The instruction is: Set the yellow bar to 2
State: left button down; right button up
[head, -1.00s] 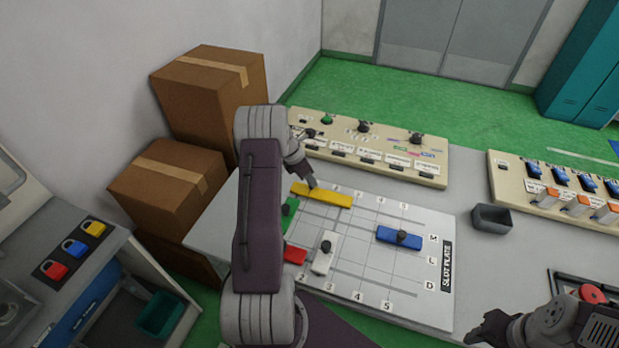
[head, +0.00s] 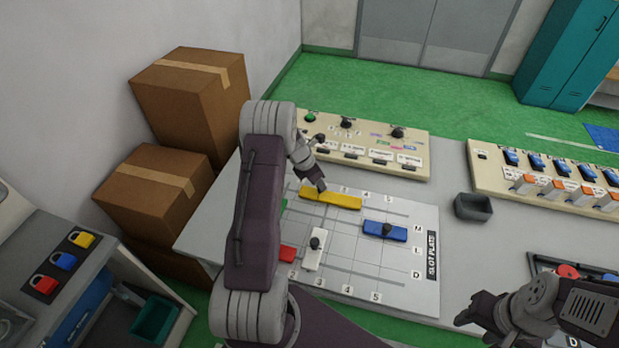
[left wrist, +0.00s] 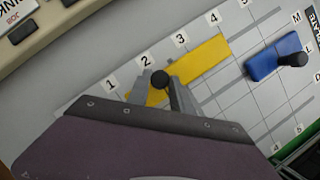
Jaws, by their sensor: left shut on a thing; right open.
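The yellow bar (head: 345,202) lies along the top row of the white slot plate (head: 425,290). My left gripper (head: 319,187) is shut on the bar's black knob (left wrist: 160,79), near the bar's left part. In the left wrist view the yellow bar (left wrist: 200,63) reaches right to about column 4, and the knob appears roughly below the label 2 (left wrist: 146,62). The gripper and wrist hide part of the bar's left end. My right gripper (head: 468,312) is open and empty at the front right, away from the plate.
A blue bar (head: 384,231) lies to the right on the plate.

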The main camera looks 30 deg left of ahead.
pick_arm(q)
jog(key=c, duration=1.1)
grip_release()
jog(key=shift+c, duration=0.2)
jog(key=v, duration=0.9)
jog(key=shift+s, duration=0.1)
